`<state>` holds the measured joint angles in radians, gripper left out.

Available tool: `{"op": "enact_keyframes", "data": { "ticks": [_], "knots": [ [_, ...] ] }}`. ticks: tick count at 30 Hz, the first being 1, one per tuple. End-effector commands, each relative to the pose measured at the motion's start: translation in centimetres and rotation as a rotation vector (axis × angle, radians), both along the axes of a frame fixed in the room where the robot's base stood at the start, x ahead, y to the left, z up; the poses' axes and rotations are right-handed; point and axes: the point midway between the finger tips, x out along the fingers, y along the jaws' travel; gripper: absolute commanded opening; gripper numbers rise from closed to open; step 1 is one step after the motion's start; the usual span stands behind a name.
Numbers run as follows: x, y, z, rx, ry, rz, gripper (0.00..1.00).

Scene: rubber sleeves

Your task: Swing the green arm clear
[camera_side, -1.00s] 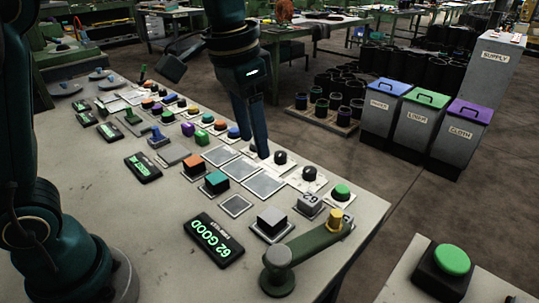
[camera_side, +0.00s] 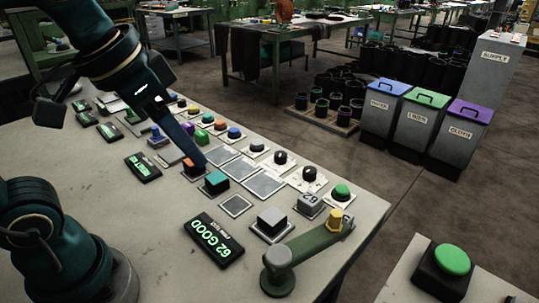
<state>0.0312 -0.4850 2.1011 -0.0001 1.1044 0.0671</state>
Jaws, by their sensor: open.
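The green arm (camera_side: 308,250) lies at the front right corner of the table. It runs from a grey-topped round pivot (camera_side: 278,268) at the lower left to a yellow knob (camera_side: 335,219) near its upper right end. My gripper (camera_side: 201,166) is up and to the left of the green arm, well apart from it. Its fingers point down close to an orange block (camera_side: 194,168) and a teal block (camera_side: 216,182). I cannot tell whether they touch either. The gripper is open, with no held thing visible.
A black display reading "62 GOOD" (camera_side: 215,240) lies left of the green arm. A grey block (camera_side: 271,220) stands just behind it, and a green button (camera_side: 342,191) sits beyond its knob. A large green button (camera_side: 453,260) is on a separate stand at right. Bins (camera_side: 419,118) stand behind.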

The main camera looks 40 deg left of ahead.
Motion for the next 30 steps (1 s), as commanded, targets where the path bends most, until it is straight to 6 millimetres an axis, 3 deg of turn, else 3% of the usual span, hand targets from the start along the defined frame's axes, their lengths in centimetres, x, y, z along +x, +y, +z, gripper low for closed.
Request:
{"op": "enact_keyframes", "data": {
  "ticks": [12,26,30],
  "knots": [
    [-3.2,0.6,-3.1,-0.016,-0.061,0.061,0.55],
    [-3.6,0.6,-3.8,-0.02,-0.066,0.072,0.55],
    [-3.7,0.6,-3.8,-0.033,-0.062,0.096,0.02]
  ]
}}
